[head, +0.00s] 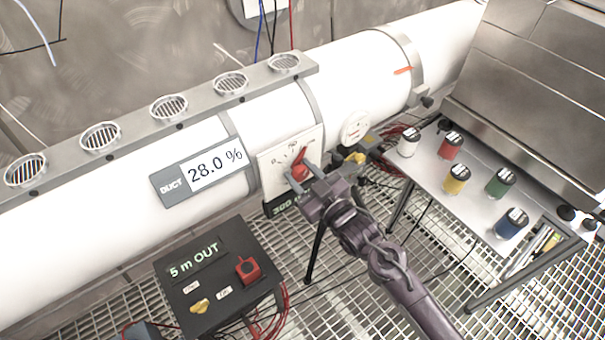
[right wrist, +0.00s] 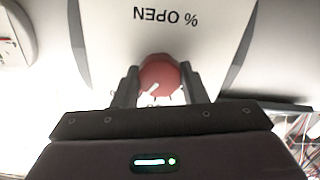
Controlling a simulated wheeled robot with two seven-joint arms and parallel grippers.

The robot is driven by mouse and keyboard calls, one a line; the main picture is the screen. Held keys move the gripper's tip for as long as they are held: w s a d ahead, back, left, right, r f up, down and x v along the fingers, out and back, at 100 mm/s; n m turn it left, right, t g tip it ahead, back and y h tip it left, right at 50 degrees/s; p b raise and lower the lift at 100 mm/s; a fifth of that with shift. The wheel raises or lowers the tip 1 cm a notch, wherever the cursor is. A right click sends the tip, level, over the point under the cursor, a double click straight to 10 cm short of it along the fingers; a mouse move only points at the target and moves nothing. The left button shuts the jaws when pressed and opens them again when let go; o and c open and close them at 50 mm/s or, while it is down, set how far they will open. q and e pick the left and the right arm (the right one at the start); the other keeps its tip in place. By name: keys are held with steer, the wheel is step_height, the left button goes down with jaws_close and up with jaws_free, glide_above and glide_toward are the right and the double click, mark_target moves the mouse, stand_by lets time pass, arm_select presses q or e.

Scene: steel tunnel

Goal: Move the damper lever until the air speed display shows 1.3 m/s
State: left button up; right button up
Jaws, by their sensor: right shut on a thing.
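The red damper lever (head: 299,170) sits on a white dial plate (head: 284,153) on the big white duct (head: 130,225). My right gripper (head: 306,182) is shut on the lever. In the right wrist view the red knob (right wrist: 160,75) shows between the two fingers (right wrist: 158,90), below upside-down "% OPEN" print. A duct display (head: 205,172) left of the lever reads 28.0 %. A black box (head: 215,275) below has a green display (head: 197,259) reading "5 m OUT". I see no m/s reading. My left gripper is not in view.
A round white gauge (head: 355,127) sits on the duct right of the lever. A side table (head: 425,160) at the right holds several coloured canisters. Cables hang below the duct.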

steer(key=shift+n, duration=0.5)
steer(key=o, duration=1)
steer(key=shift+c, duration=0.2)
steer(key=shift+s+d+f, duration=0.1)
steer(key=shift+s+d, duration=0.05)
steer(key=shift+s, duration=0.05)
steer(key=b+v, duration=0.2)
steer(key=v, duration=0.5)
steer(key=shift+s, duration=0.15)
